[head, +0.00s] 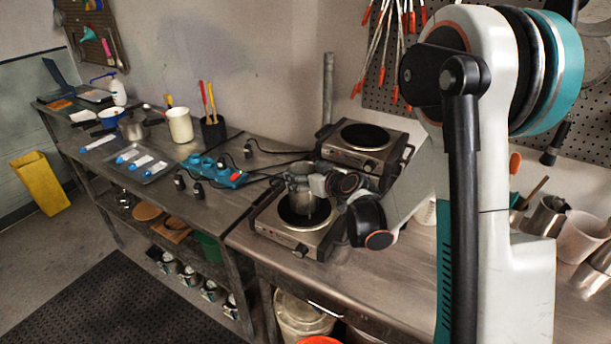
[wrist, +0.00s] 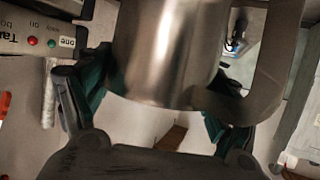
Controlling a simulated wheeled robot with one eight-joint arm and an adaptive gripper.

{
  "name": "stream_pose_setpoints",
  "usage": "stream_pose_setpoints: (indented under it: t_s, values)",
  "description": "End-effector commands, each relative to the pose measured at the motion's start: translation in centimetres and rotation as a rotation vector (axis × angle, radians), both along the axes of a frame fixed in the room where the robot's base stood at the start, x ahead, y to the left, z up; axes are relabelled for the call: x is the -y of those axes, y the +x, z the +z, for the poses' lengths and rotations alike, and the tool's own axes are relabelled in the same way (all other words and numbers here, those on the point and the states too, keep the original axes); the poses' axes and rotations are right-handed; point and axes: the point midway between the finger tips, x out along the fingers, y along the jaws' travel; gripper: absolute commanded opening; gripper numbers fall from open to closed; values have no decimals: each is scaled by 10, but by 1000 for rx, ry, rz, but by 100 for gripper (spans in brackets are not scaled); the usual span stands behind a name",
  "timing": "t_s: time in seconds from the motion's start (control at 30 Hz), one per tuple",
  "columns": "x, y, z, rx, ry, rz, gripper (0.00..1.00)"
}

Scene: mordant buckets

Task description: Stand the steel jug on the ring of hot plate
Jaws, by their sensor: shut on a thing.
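The steel jug (head: 301,196) is at the front hot plate (head: 291,239), upright or nearly so, and overlaps its dark ring (head: 318,217) in the head view. I cannot tell whether its base touches the ring. My gripper (head: 319,184) reaches in from the right and is shut on the jug. In the wrist view the jug's shiny body (wrist: 165,50) fills the middle, between the teal fingers of my gripper (wrist: 155,95). Its handle curves down on the right side. The jug's base is hidden there.
A second hot plate (head: 362,148) with an empty ring stands just behind. A blue power strip (head: 218,171) and black cables lie to the left. Cups and beakers (head: 545,217) stand on the right. The bench (head: 400,275) in front of my arm is clear.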

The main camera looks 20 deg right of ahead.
Motion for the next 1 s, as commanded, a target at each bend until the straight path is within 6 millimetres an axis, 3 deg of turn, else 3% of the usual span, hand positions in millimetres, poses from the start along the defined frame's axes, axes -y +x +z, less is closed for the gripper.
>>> stream_pose_setpoints:
  t_s: [0.93, 0.97, 1.0]
  values:
    - [0, 0, -4, 1, 1, -1, 16]
    - [0, 0, -4, 1, 1, -1, 84]
    - [0, 0, -4, 1, 1, -1, 94]
